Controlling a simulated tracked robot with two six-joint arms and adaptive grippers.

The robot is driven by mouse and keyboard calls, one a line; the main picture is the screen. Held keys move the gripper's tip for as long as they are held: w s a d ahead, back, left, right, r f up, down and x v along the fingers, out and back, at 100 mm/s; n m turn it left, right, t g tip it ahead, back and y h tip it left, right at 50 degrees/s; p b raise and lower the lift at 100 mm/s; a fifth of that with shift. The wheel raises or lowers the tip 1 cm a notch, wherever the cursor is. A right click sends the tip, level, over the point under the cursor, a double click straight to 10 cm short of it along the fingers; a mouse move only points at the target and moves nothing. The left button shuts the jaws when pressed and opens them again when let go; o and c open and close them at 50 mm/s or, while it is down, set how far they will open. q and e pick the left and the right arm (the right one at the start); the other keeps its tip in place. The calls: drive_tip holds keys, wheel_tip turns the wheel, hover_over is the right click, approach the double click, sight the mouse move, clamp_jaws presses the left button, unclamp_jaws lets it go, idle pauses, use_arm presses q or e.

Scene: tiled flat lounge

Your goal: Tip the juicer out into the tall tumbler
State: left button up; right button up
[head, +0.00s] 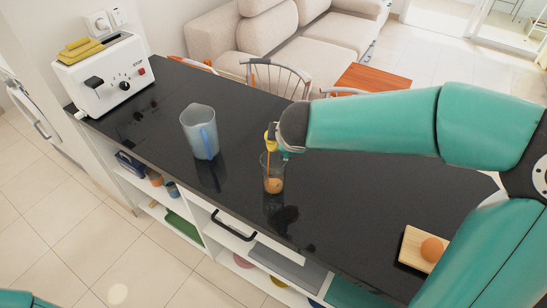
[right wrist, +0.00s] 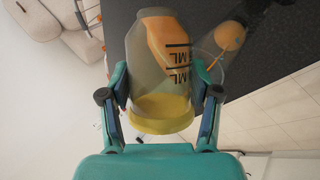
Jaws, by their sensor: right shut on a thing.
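My right gripper (right wrist: 163,92) is shut around the juicer (right wrist: 160,75), a grey see-through jar with ML markings, a yellow end and orange juice inside. In the head view the juicer (head: 271,132) shows only as a small yellow part, mostly hidden behind my right gripper (head: 284,140). It is held tilted above the tall tumbler (head: 265,178). A thin orange stream runs down from it into the tumbler. The clear tumbler stands upright on the black counter with orange juice low inside; it also shows in the right wrist view (right wrist: 210,47). My left gripper is out of view.
A blue-handled clear jug (head: 200,132) stands left of the tumbler on the black counter (head: 330,215). A white toaster (head: 105,75) is at the far left end. An orange (head: 432,249) lies on a wooden board (head: 412,246) at the right. Chairs stand behind.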

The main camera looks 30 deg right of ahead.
drive_tip(key=shift+s+r, duration=0.15)
drive_tip(key=shift+r, duration=0.05)
drive_tip(key=shift+w, duration=0.25)
drive_tip(key=shift+s, duration=0.25)
drive_tip(key=shift+w+a+h+p, duration=0.1)
drive_tip(key=shift+w+h+p, duration=0.15)
drive_tip(key=shift+h+p, duration=0.05)
drive_tip(key=shift+s+r, duration=0.1)
drive_tip(key=shift+s, duration=0.15)
drive_tip(key=shift+w, duration=0.25)
drive_tip(key=shift+s+n, duration=0.25)
drive_tip(key=shift+n, duration=0.05)
drive_tip(key=shift+w+h, duration=0.25)
drive_tip(key=shift+h, duration=0.05)
drive_tip(key=shift+s+r, duration=0.1)
drive_tip(key=shift+s, duration=0.1)
drive_tip(key=shift+w, duration=0.2)
drive_tip(key=shift+s+h, duration=0.2)
drive_tip(key=shift+h, duration=0.1)
drive_tip(key=shift+w, duration=0.1)
